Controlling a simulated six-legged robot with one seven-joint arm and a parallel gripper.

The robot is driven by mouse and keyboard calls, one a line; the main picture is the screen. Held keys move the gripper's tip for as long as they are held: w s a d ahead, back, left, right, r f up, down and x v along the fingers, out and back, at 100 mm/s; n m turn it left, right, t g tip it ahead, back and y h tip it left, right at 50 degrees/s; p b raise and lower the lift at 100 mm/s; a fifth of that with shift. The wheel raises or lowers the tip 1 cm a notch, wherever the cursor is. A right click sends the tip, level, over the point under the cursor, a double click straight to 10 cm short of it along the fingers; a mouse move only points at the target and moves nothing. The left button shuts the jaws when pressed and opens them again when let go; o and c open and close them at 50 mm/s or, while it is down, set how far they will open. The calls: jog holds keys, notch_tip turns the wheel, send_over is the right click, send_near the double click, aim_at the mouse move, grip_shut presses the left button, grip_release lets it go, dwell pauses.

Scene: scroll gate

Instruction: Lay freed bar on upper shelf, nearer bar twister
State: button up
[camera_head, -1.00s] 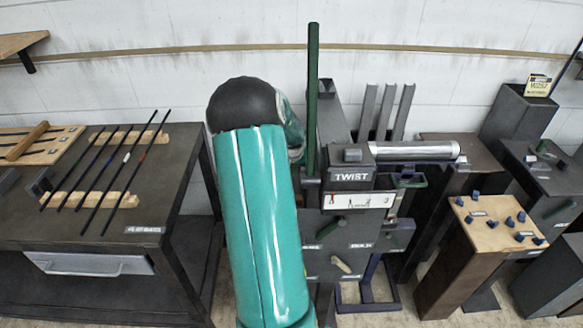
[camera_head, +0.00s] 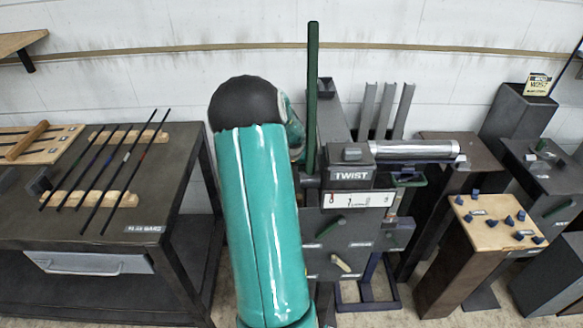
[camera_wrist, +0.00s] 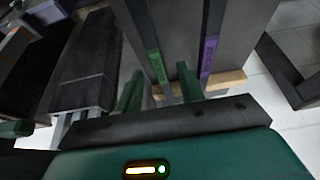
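The twister (camera_head: 349,176), a dark machine labelled TWIST, stands right of my teal arm in the head view. It has a white scale plate and a tall green lever. My gripper (camera_wrist: 160,88) shows in the wrist view with its two green fingers apart. A dark upright strip with a green label (camera_wrist: 156,66) appears beyond the gap between them; I see no bar clamped. Another strip has a purple label (camera_wrist: 208,56). My arm hides the gripper in the head view. I cannot tell which bar is the freed one or which surface is the upper shelf.
Several thin dark bars (camera_head: 100,165) lie across wooden rests on the dark table (camera_head: 150,212) at left. A wooden shelf (camera_head: 18,43) is on the wall at upper left. A horizontal metal cylinder (camera_head: 415,150) and a stand with blue knobs (camera_head: 495,220) are at right.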

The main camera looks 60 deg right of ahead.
jog(key=shift+a, duration=0.1)
jog(key=v, duration=0.7)
jog(key=shift+r, duration=0.2)
jog(key=shift+s, duration=0.1)
dwell(0.4)
